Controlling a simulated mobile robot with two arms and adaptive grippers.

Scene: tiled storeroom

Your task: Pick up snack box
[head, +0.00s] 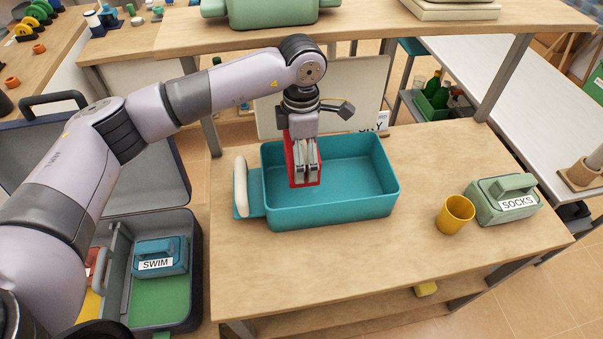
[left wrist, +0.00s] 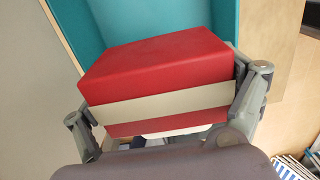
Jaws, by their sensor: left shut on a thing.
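The snack box is red with a cream band. In the left wrist view the snack box (left wrist: 160,65) sits between the two fingers of my left gripper (left wrist: 170,110), which touch it on both sides. In the head view my left gripper (head: 307,172) points down over the teal bin (head: 340,207), shut on the snack box (head: 291,165). The gripper hides much of the box there. The box is upright and within the bin's outline; I cannot tell whether it touches the bin's floor. My right gripper is not in view.
A yellow cup (head: 455,214) and a green pouch labelled SOCKS (head: 508,201) stand right of the bin on the wooden table (head: 350,265). An open suitcase (head: 188,262) with a blue SWIM pouch (head: 160,257) is at left. A shelf (head: 370,22) runs behind the arm. The table front is clear.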

